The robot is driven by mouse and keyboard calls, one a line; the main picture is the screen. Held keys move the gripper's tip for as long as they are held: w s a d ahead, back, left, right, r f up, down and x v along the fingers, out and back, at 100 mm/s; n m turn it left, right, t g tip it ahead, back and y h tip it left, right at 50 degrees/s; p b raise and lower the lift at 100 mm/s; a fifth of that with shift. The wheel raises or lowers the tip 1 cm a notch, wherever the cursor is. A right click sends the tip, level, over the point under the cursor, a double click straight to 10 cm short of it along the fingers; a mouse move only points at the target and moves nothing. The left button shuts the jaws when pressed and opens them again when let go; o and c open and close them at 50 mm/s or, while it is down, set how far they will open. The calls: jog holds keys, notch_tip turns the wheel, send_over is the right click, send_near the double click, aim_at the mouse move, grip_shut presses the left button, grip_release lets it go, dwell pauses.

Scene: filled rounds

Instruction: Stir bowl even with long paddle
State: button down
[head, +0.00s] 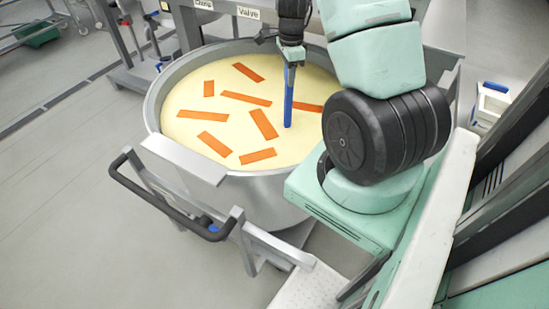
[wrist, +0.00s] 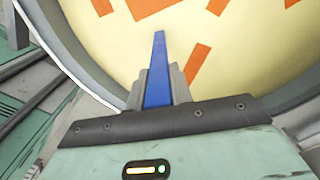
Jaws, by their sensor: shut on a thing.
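A large round metal bowl (head: 155,112) stands in the middle of the head view, filled with a pale yellow mass (head: 190,95). Several orange strips (head: 264,124) lie spread over its surface, unevenly placed. My gripper (head: 291,62) is over the bowl and shut on the blue paddle (head: 288,98), which hangs nearly upright. The paddle's lower end meets the yellow surface right of the middle; how deep it goes I cannot tell. In the wrist view the blue paddle (wrist: 157,75) runs out from between the grey fingers, with the yellow mass beyond it.
A black push handle (head: 165,205) on a metal frame juts out at the bowl's front left. A workbench with signs, one reading "Valve" (head: 248,13), stands behind the bowl. A white box (head: 490,103) is at the right. The floor at left is clear.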

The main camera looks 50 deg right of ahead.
jog(key=w+a+p, duration=0.4)
jog(key=w+a, duration=0.3)
jog(key=w, duration=0.3)
jog(key=s+d+b, duration=0.1)
jog(key=s, duration=0.7)
jog(key=shift+s+d, duration=0.15)
jog(key=shift+s, duration=0.25)
jog(key=shift+s+b, duration=0.1)
jog(key=shift+b, duration=0.2)
